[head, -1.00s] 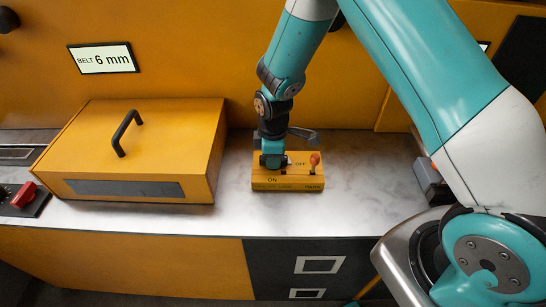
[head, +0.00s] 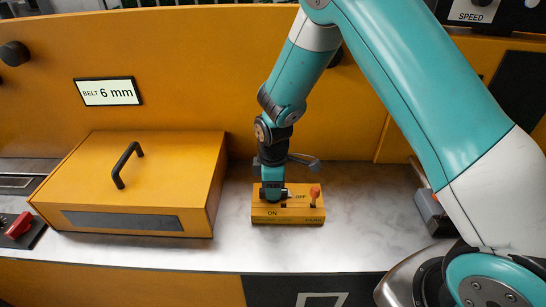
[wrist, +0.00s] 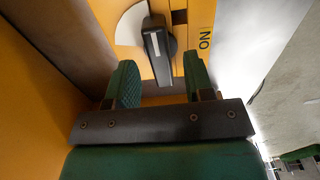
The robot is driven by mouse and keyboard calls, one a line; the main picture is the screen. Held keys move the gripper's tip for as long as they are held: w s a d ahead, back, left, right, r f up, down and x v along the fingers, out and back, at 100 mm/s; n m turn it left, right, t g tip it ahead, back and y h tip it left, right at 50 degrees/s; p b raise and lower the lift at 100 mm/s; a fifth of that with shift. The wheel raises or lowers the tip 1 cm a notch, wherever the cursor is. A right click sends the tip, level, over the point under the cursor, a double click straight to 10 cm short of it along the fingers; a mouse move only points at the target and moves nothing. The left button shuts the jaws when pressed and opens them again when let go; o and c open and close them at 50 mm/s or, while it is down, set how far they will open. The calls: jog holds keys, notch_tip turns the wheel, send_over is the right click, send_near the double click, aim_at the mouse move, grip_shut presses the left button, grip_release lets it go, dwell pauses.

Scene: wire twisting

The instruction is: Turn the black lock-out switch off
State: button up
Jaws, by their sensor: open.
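The black lock-out switch (wrist: 158,42) shows in the wrist view as a lever with a white line, in front of a pale disc on the yellow box. "ON" is printed on the box to its right. The yellow switch box (head: 290,214) stands on the counter in the head view, marked "ON" and "OFF". My gripper (head: 273,196) points down at the box's left part and hides most of the switch there. In the wrist view my gripper (wrist: 160,82) is open, with one green-padded finger on each side of the lever's near end. I cannot tell whether either finger touches it.
A small red-orange-tipped lever (head: 315,192) stands on the box's right end. A large yellow lidded case (head: 150,178) with a black handle is to the left. A red knob (head: 19,225) sits at the far left. Bare counter (head: 365,215) lies right of the box.

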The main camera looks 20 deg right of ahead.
notch_tip(320, 180, up, 15)
jog(key=b, duration=0.1)
jog(key=shift+r, duration=0.2)
dwell(0.3)
jog(key=s+a+r+m+y, duration=0.1)
jog(key=s+r+m, duration=0.1)
jog(key=s, duration=0.6)
jog(key=s+a+r+m+y, duration=0.1)
jog(key=s+r, duration=0.3)
jog(key=s, duration=0.4)
jog(key=s+a+r+m+y, duration=0.2)
jog(key=s+r+m, duration=0.1)
jog(key=s, duration=0.5)
jog(key=shift+s+a, duration=0.15)
jog(key=shift+a, duration=0.25)
jog(key=shift+r, duration=0.1)
